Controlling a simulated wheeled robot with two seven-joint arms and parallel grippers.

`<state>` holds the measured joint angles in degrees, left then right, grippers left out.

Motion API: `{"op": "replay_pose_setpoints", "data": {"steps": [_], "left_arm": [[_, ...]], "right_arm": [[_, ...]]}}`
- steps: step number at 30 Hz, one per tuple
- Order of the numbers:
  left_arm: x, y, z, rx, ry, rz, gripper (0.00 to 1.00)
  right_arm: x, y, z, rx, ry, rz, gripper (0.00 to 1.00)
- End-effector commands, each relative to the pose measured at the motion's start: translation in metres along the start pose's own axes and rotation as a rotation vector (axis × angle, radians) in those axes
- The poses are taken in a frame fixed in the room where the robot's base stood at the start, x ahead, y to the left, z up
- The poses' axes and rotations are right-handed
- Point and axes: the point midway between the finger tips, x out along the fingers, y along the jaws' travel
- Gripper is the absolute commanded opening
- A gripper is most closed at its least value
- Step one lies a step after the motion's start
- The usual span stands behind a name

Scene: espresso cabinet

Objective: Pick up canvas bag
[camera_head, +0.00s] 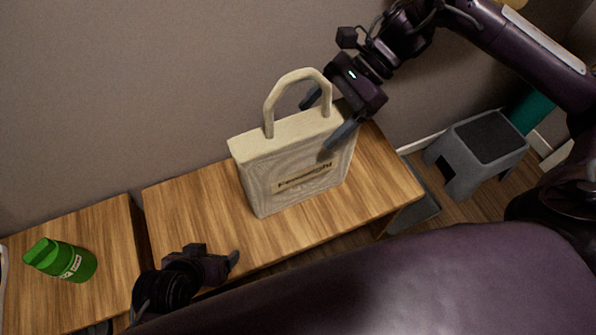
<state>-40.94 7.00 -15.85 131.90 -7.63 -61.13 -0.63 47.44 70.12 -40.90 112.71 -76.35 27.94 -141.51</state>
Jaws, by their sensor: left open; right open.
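The cream canvas bag (293,172) with a looped handle and a printed label stands upright on the wooden cabinet top, in the middle of the head view. My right gripper (322,124) reaches in from the upper right. Its open fingers are at the bag's upper right, one in front of the bag and one behind near the handle's right side. I cannot tell whether they touch it. My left gripper (233,262) is low in the view, in front of the cabinet's near edge, open and empty, apart from the bag. It is partly seen.
A green bottle (62,260) lies on the left wooden top, beyond a gap between the two tops. A grey step stool (477,150) stands on the floor at the right. The wall rises close behind the bag. Bare wood (185,215) shows left of the bag.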

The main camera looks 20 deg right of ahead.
Motion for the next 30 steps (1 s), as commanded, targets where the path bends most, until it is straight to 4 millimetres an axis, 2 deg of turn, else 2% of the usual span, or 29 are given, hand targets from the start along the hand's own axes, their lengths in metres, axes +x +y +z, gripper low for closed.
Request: {"op": "replay_pose_setpoints", "data": {"steps": [3, 9, 11, 27, 30], "left_arm": [[0.0006, 0.0011, -0.0009, 0.002, 0.009, 0.002, 0.76], [0.0004, 0.0011, -0.0015, 0.002, 0.011, 0.002, 0.76], [0.0004, 0.0012, -0.0015, 0.002, 0.011, 0.003, 0.76], [0.0003, 0.0013, -0.0011, 0.003, 0.009, 0.003, 0.76], [0.0001, 0.0014, -0.0011, 0.003, 0.009, 0.003, 0.76]], "right_arm": [[0.0079, 0.0001, 0.0002, -0.001, 0.000, 0.000, 0.78], [0.0081, -0.0002, 0.0003, -0.001, 0.000, -0.001, 0.78], [0.0080, -0.0002, 0.0003, 0.000, 0.000, -0.001, 0.72], [0.0076, -0.0002, 0.0001, 0.000, 0.000, -0.001, 0.01], [0.0070, -0.0007, 0.0011, -0.002, -0.002, -0.003, 0.00]]}}
